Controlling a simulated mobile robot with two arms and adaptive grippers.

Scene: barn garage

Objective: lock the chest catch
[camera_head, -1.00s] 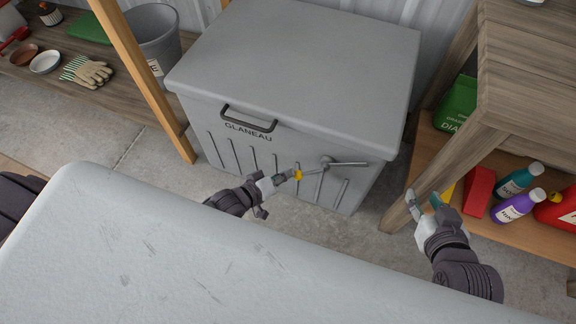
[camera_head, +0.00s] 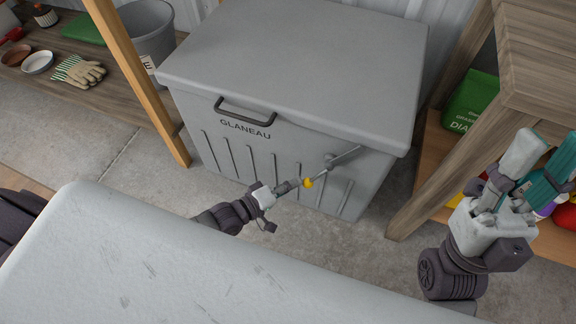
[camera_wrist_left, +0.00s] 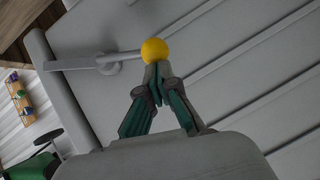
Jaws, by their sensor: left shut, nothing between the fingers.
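The grey chest (camera_head: 290,60) stands with its lid down. Its catch is a grey metal lever (camera_head: 343,157) on the right of the front face, with a yellow ball knob (camera_head: 308,182) at its lower-left end; the other arm slants up to the right. My left gripper (camera_head: 298,184) is shut and empty, its fingertips right at the knob's left side. In the left wrist view the knob (camera_wrist_left: 154,50) sits just beyond the closed fingertips (camera_wrist_left: 157,72); it is not between them, and contact is hard to tell. My right gripper (camera_head: 548,143) is open and empty, raised at the right.
A grey padded surface (camera_head: 200,260) fills the foreground. A wooden shelf (camera_head: 420,190) with bottles stands right of the chest. A wooden post (camera_head: 140,80), a bucket (camera_head: 150,35) and a low bench with gloves (camera_head: 78,70) are at the left.

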